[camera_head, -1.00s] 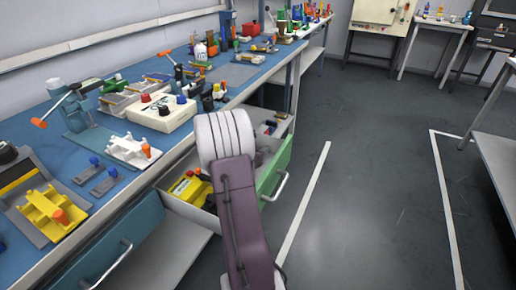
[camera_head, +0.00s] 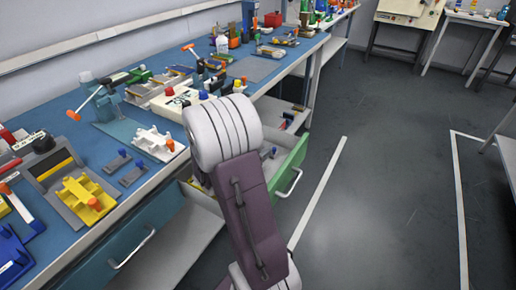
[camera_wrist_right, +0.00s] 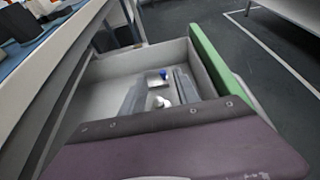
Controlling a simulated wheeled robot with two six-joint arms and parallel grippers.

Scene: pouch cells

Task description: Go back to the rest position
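In the head view my right arm, with white rounded and purple links, reaches over the open green-fronted drawer (camera_head: 285,168). Its gripper fingers are hidden or cannot be made out there. The right wrist view looks into the open drawer (camera_wrist_right: 232,75). A purple part of my arm crosses the bottom of that view. Grey elongated shapes with a blue knob (camera_wrist_right: 163,73) and a white knob show inside the drawer, and I cannot tell whether any of them is a finger. My left gripper is in neither view.
The blue workbench (camera_head: 110,215) holds a yellow fixture (camera_head: 85,198), a white fixture (camera_head: 155,142) and several tools. A blue-fronted drawer (camera_head: 150,245) stands open at the lower left. The grey floor (camera_head: 390,190) to the right is clear.

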